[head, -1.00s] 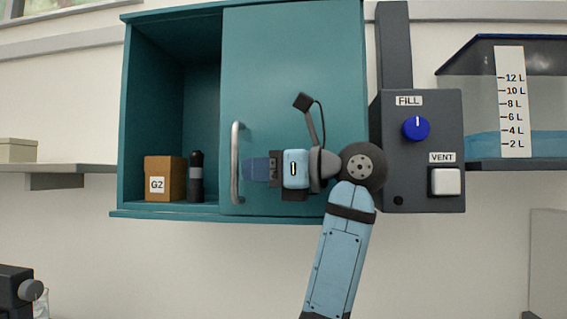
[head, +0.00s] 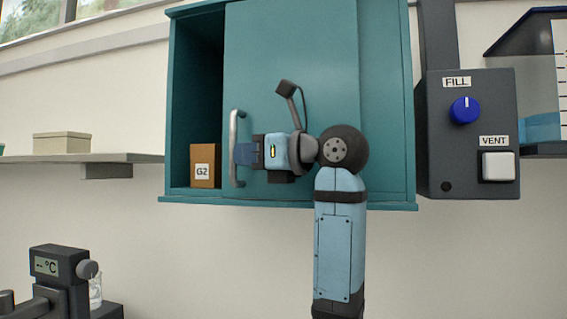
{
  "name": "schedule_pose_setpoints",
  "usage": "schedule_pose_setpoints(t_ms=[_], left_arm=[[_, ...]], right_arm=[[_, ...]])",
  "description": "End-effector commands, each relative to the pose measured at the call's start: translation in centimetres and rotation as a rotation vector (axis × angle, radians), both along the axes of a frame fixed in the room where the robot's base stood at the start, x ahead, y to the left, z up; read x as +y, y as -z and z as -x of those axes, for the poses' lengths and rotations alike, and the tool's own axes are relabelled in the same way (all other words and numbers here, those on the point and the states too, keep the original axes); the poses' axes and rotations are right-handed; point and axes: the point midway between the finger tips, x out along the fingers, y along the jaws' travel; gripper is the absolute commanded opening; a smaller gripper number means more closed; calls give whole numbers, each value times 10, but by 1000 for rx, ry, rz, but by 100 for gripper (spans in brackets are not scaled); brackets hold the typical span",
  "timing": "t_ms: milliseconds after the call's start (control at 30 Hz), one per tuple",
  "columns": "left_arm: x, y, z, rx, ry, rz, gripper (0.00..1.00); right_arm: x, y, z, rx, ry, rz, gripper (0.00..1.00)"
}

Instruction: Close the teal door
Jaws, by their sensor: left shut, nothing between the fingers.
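The teal door (head: 290,60) is a sliding panel on the front of a teal wall cabinet (head: 385,150). It covers the middle of the cabinet, and a narrow opening shows on its left. A vertical metal handle (head: 236,132) stands near the door's left edge. My left gripper (head: 243,155) is shut, in front of the door. Its blue fingertips are at the right side of the handle and look to touch it, with nothing held between them. My right gripper is not in view.
A brown box marked G2 (head: 204,166) stands inside the opening. A grey panel with a blue FILL knob (head: 465,110) and a white VENT button (head: 498,166) is right of the cabinet. A shelf (head: 110,158) is at left, a dark instrument (head: 58,265) below it.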

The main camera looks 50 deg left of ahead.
Motion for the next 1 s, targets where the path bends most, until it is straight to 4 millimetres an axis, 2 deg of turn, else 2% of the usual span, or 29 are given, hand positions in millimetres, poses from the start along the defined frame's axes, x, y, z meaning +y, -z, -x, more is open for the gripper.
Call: schedule_pose_setpoints(t_ms=[33,200,400,500,700,1000], left_arm=[[14,4,10,-5,-1,2,0],[57,3,36,-5,-2,1,0],[98,2,61,-4,-2,1,0],[112,1,69,-4,-1,1,0],[128,0,78,-1,0,1,0],[131,-1,80,-1,-1,-1,0]], right_arm=[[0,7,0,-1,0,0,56],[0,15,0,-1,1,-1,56],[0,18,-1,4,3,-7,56],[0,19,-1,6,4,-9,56],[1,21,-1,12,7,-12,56],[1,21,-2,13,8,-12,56]])
